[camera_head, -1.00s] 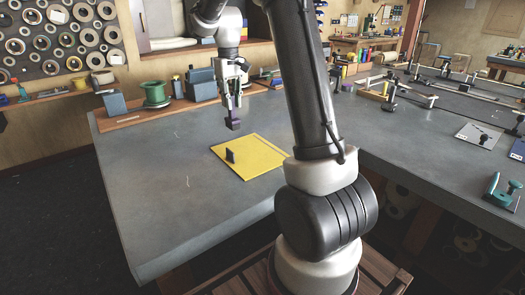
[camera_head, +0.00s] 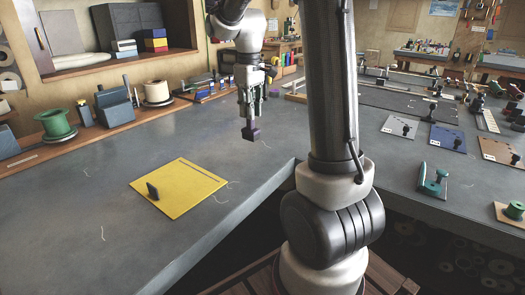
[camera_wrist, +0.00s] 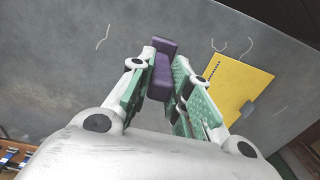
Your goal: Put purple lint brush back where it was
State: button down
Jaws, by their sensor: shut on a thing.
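The purple lint brush (camera_wrist: 162,65) is between the green-padded fingers of my gripper (camera_wrist: 155,92) in the wrist view. In the head view my gripper (camera_head: 251,112) points down and holds the brush (camera_head: 251,132) above the grey table. The brush hangs to the right of a yellow mat (camera_head: 188,177), apart from it. A small dark upright object (camera_head: 153,191) stands on the mat's left part. The mat also shows at the right of the wrist view (camera_wrist: 235,79). Where the brush was before cannot be told.
A wooden shelf board with a green spool (camera_head: 57,125), dark blocks (camera_head: 116,109) and a white spool (camera_head: 157,92) runs along the back left. Three coloured cards, including a blue one (camera_head: 447,139), and a teal tool (camera_head: 433,180) lie at the right. The table's middle is clear.

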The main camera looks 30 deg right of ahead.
aim_at(251, 134)
notch_tip(251, 134, down, 5)
jog(key=shift+d+r, duration=0.1)
jog(key=shift+r, duration=0.05)
jog(key=shift+f, duration=2.05)
jog(key=shift+f, duration=0.1)
jog(key=c, duration=1.3)
grip_release()
